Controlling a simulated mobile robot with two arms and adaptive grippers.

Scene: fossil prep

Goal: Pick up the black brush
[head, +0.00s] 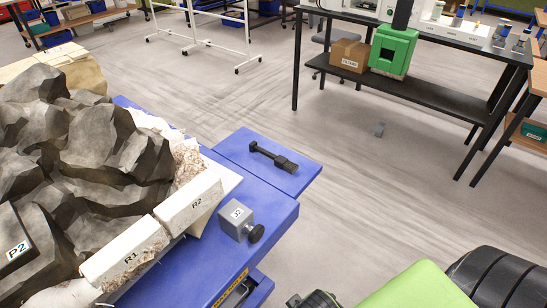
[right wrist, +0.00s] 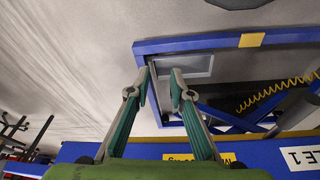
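The black brush (head: 273,158) lies on the blue side shelf (head: 302,182) of the cart, in the middle of the head view. Its wide dark end points to the lower right. My right gripper (right wrist: 159,84) shows in the right wrist view with its two teal-padded fingers apart and nothing between them. The brush does not show in that view. In the head view, green and black parts of my own arm are at the lower right, away from the brush. My left gripper is not in view.
A grey block with a black knob (head: 242,222) stands on the blue cart (head: 275,218) near the shelf. A large grey rock (head: 75,150) with white plaster pieces marked R1 (head: 125,254) and R2 (head: 190,204) fills the left. A black bench (head: 440,95) stands behind; open floor lies right of the shelf.

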